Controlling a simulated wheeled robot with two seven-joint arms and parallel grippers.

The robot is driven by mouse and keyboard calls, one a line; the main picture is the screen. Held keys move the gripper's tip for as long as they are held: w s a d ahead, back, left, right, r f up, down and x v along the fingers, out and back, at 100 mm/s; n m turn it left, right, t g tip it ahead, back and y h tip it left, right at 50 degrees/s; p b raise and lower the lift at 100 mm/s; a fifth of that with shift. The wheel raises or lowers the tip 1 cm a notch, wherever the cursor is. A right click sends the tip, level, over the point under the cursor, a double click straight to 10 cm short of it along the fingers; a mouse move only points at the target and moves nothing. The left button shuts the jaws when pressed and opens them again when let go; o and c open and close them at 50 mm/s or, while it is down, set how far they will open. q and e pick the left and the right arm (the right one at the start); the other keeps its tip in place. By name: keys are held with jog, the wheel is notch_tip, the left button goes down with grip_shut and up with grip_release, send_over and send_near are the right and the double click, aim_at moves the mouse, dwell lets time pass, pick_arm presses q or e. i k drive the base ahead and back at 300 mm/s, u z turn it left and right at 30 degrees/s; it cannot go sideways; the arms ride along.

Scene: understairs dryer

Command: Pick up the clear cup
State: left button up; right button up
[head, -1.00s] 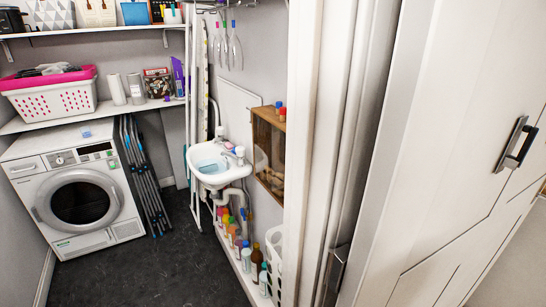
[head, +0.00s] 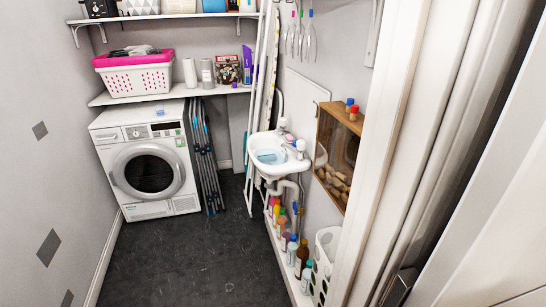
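I cannot make out a clear cup for certain in the head view. A pale blue, see-through-looking patch (head: 268,157) shows in the basin of the white sink (head: 257,169), too small to tell what it is. The white dryer (head: 118,160) stands at the back left with its round door shut; nothing on its top can be told as a cup. Neither of my grippers is in view.
Dark floor (head: 190,265) is clear up to the dryer. Several bottles (head: 297,250) line the right wall below a wooden cabinet (head: 335,155). A white door frame (head: 395,150) borders the right. A pink-rimmed basket (head: 135,78) sits on the shelf.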

aim_at(159, 110)
jog(key=u, duration=0.45)
jog(key=k, duration=0.55)
jog(key=u, duration=0.4)
jog(key=i, duration=2)
jog(key=z, duration=0.3)
jog(key=i, duration=2.1)
jog(key=u, duration=0.05)
